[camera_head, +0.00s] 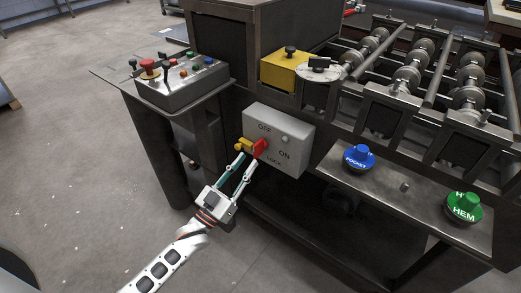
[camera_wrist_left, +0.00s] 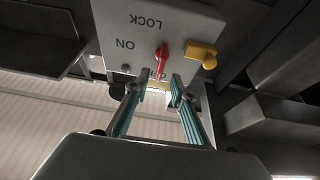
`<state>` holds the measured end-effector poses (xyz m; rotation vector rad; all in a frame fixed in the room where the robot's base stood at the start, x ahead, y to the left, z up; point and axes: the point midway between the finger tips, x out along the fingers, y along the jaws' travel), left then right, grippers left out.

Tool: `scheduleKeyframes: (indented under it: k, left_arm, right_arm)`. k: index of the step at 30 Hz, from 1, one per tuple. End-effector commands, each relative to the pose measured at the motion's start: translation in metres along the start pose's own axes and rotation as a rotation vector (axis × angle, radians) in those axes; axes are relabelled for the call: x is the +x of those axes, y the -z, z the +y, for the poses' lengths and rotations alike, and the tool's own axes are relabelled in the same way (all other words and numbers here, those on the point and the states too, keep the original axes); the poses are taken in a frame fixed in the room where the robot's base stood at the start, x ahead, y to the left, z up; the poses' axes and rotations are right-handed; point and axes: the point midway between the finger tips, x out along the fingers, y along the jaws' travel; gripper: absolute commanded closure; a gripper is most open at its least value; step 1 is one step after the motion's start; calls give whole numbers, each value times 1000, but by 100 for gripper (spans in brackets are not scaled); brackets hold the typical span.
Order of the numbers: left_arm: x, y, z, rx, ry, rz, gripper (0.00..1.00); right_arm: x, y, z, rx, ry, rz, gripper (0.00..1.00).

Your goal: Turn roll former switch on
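The switch box (camera_head: 291,134) is a light grey box on the front of the roll former, marked OFF, ON and LOCK. Its red switch handle (camera_head: 260,148) sticks out beside a yellow knob (camera_head: 243,145). My left gripper (camera_head: 245,163) is at the box face with its fingers apart. In the left wrist view the fingertips (camera_wrist_left: 155,90) stand on either side of the lower end of the red handle (camera_wrist_left: 161,58), with gaps showing. The yellow knob (camera_wrist_left: 202,55) is to the right there. Which mark the handle points at is not clear. My right gripper is not in view.
A control panel (camera_head: 183,83) with buttons and levers stands left of the machine. A shelf (camera_head: 405,187) at the right holds a blue POCKET knob (camera_head: 359,157) and a green HEM knob (camera_head: 465,207). Rollers (camera_head: 410,75) lie above. The floor at left is clear.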

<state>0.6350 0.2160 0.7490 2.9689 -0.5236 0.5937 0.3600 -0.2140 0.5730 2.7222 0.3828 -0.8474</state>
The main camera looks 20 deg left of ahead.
Motion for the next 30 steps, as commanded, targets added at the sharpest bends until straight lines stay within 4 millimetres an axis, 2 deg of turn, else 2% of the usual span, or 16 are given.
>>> scheduleKeyframes:
  k: [3, 9, 15, 22, 23, 25, 30]
  left_arm:
    - [21, 1, 0, 1, 0, 3, 76]
    - [47, 0, 0, 0, 1, 1, 76]
    - [58, 0, 0, 1, 0, -2, 76]
    - [58, 0, 0, 1, 0, -2, 76]
    - [58, 0, 0, 1, 0, -2, 81]
    - [58, 0, 0, 1, 0, -2, 99]
    - [58, 0, 0, 1, 0, -2, 100]
  right_arm:
    - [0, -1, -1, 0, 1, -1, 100]
    - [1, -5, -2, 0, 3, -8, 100]
    - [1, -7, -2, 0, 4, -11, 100]
    - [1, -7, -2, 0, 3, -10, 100]
    - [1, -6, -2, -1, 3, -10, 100]
    - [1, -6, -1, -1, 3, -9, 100]
    - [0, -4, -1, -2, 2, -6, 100]
